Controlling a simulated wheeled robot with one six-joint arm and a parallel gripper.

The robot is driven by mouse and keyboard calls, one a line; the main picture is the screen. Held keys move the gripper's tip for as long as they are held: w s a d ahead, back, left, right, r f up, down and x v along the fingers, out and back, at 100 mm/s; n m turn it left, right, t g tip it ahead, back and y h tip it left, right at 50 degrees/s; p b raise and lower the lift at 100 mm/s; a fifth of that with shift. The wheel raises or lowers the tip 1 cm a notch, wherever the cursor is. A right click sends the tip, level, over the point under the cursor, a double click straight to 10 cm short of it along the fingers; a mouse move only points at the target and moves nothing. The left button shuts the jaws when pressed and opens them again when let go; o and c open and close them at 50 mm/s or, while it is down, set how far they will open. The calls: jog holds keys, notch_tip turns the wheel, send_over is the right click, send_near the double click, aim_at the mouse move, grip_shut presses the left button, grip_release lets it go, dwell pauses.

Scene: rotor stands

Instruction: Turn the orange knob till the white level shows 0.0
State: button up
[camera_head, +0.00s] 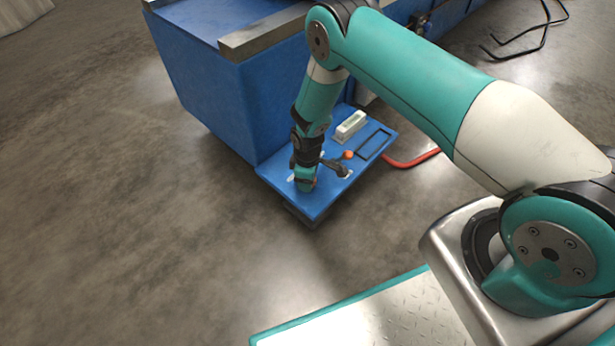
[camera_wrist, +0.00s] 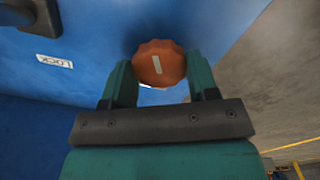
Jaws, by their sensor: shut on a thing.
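The orange knob (camera_wrist: 160,62) is in the wrist view, scalloped, with a pale line mark on its face. My gripper (camera_wrist: 160,84) has one finger on each side of the knob and is shut on it. In the head view my gripper (camera_head: 305,178) is down at the front left of the blue panel (camera_head: 318,207), and the knob is mostly hidden under it. The white level (camera_head: 351,124) lies at the back of the panel in the head view. Its reading is too small to make out.
A dark lever with an orange end (camera_head: 347,155) stands right of my gripper. A dark rectangular outline (camera_head: 373,144) is on the panel's right. A "LOCK" label (camera_wrist: 55,61) shows in the wrist view. A large blue stand (camera_head: 215,95) rises behind; a red hose (camera_head: 412,160) runs right.

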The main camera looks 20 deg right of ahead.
jog(key=shift+a, duration=0.15)
jog(key=o, duration=0.9)
jog(key=shift+o, duration=0.2)
jog(key=shift+r, duration=0.1)
notch_tip(320, 180, up, 17)
jog(key=p, duration=0.7)
jog(key=shift+r, duration=0.15)
